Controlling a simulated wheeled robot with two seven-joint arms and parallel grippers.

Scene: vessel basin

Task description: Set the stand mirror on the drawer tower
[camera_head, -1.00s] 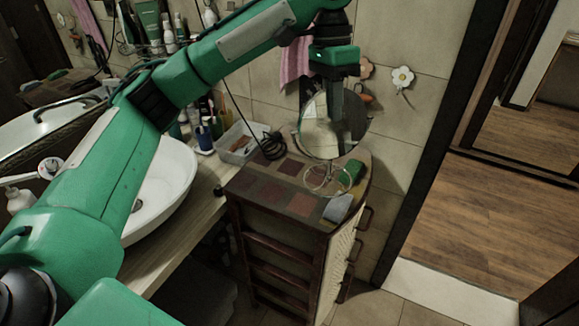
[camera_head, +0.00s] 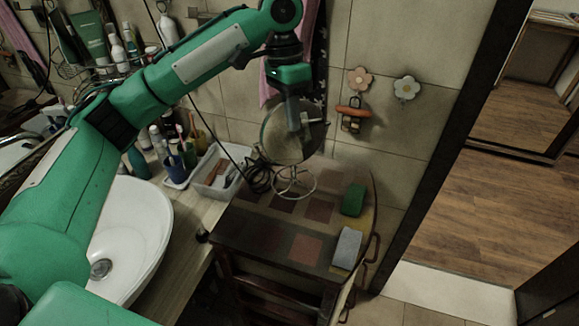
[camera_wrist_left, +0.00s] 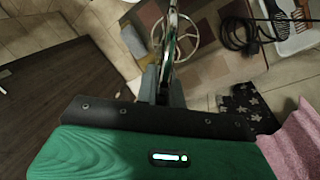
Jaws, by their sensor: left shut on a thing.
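The stand mirror (camera_head: 283,143) has a round glass and a thin wire ring base. My left gripper (camera_head: 294,120) is shut on its upper part, and its fingers cover some of the glass. The mirror is upright, with its ring base over the back part of the drawer tower's tiled top (camera_head: 257,232). I cannot tell whether the base touches the top. In the left wrist view the mirror (camera_wrist_left: 172,28) shows almost edge-on between the fingers (camera_wrist_left: 162,85), its ring around it. My right gripper is not in view.
A green sponge (camera_head: 353,200) and a grey block (camera_head: 347,248) lie on the tower's right side. A coiled black cable (camera_head: 259,176) and a white tray (camera_head: 214,180) are to the left of the mirror. The tiled wall is close behind. The tower's front left top is clear.

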